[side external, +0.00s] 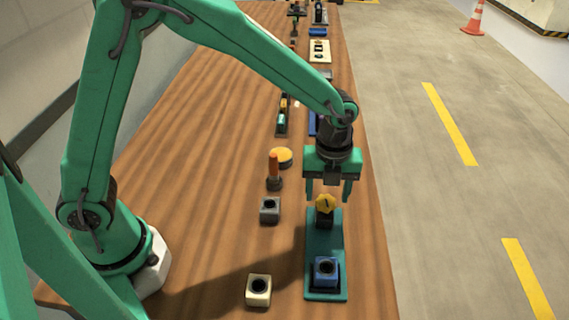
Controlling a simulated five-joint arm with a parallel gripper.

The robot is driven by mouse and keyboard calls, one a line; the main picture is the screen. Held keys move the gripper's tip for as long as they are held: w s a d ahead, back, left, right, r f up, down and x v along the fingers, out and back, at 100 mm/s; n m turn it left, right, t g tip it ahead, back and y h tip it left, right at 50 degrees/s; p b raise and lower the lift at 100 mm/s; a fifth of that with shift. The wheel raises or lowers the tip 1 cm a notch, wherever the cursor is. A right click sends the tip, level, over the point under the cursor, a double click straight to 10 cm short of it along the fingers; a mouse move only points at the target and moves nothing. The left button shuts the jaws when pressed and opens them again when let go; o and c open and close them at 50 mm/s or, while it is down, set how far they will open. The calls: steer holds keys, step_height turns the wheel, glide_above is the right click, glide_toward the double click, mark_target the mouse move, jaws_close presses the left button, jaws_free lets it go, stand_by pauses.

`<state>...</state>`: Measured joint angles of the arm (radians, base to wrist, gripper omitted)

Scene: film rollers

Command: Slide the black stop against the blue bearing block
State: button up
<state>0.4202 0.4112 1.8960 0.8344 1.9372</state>
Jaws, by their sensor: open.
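In the side external view a teal base plate (324,246) lies along the table near its right edge. The blue bearing block (326,273) sits at its near end, with a dark round bore. A stretch of bare plate separates the stop from the block. My gripper (328,192) points down over the stop, open, its two green fingers on the left and right of the knob at about its height or a little above. I cannot tell whether they touch it.
Several more parts line the table farther back. The wooden table (190,190) is clear toward the left.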

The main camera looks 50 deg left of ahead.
mark_target(324, 255)
steer(key=shift+f, duration=3.25)
jaws_close()
steer(key=shift+s+d+r, duration=0.1)
steer(key=shift+s+d, duration=3.15)
steer(key=shift+d, duration=0.05)
jaws_free()
step_height(324, 255, up, 8)
